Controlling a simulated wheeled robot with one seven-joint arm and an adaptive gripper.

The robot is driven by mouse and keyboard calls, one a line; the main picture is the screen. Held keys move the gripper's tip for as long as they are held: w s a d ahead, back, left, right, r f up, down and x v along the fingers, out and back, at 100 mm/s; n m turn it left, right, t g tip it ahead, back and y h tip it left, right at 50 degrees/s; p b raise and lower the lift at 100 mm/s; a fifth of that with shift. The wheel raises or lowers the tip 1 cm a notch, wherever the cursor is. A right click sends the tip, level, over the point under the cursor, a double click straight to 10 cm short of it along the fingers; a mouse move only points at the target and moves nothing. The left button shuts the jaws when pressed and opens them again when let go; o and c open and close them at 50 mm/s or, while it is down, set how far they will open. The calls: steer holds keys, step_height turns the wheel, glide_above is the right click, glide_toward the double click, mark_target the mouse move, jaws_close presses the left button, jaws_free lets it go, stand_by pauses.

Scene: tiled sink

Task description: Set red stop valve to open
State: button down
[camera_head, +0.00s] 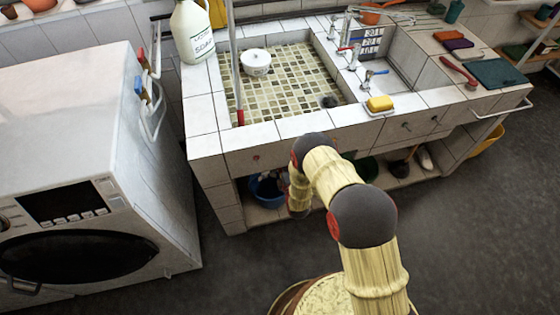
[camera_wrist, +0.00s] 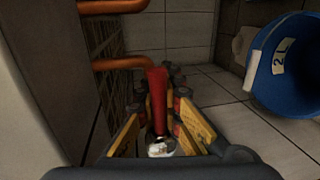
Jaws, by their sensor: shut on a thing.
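In the wrist view, the red handle of the stop valve (camera_wrist: 157,88) is a long bar that runs away from the camera between my gripper's fingers. My gripper (camera_wrist: 158,103) has its yellow-padded fingers on both sides of it and is shut on it. A round metal piece (camera_wrist: 161,148) shows at the near end of the handle. In the head view my arm reaches down to the front of the tiled sink (camera_head: 240,140); the gripper and valve are hidden there.
Copper pipes (camera_wrist: 122,64) run close by on the left in the wrist view. A blue bucket (camera_wrist: 290,70) lies to the right, also under the sink in the head view (camera_head: 266,190). A white washing machine (camera_head: 95,150) stands left of the sink. Dark floor is clear at right.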

stand_by(0.4)
steer(key=c, duration=2.1)
jaws_free()
steer(key=shift+o, duration=0.2)
steer(key=shift+s, duration=0.1)
steer(key=v, duration=1.2)
